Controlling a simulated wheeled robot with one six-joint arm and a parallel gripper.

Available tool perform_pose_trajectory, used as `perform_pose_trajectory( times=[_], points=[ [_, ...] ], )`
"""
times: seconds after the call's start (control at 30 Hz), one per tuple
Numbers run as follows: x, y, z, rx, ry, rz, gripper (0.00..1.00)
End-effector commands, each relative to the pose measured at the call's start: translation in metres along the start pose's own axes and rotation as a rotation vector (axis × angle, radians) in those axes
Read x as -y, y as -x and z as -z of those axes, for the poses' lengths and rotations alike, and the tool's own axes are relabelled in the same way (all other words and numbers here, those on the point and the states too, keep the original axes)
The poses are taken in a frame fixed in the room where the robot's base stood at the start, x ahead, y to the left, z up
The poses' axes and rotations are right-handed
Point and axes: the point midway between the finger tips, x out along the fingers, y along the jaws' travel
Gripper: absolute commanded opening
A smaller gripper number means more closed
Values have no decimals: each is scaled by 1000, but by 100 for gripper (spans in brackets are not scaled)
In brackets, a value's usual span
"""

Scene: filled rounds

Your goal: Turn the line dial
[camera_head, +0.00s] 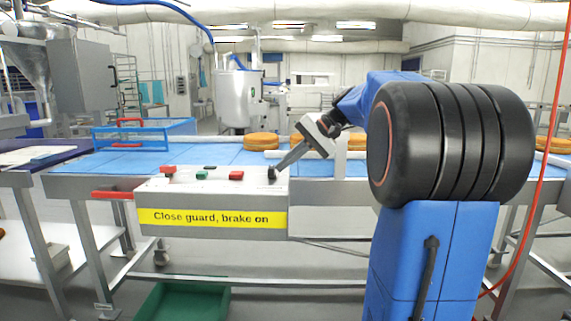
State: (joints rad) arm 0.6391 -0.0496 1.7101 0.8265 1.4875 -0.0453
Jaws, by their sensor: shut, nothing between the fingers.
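The line dial (272,174) looks like the small dark knob at the right end of the white control panel (160,186). My gripper (278,168) is at the knob, its fingers shut and slanting down from the upper right. The fingertips overlap the knob in the picture; I cannot tell whether they touch it.
A blue conveyor (220,154) runs behind the panel, with round cakes (261,141) on it. A blue-framed guard (130,137) stands at the left. A red lever (112,194) sticks out left of the panel. A green crate (185,301) lies on the floor below.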

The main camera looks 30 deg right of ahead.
Motion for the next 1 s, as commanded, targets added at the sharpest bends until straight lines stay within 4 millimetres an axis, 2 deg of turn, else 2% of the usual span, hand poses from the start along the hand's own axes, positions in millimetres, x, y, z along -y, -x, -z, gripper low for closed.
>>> perform_pose_trajectory(
  times=[0.73, 1.0],
  points=[
    [2, -2, -8, -118, -109, 0, 0],
    [5, -4, -14, -231, -212, 0, 0]
  ],
)
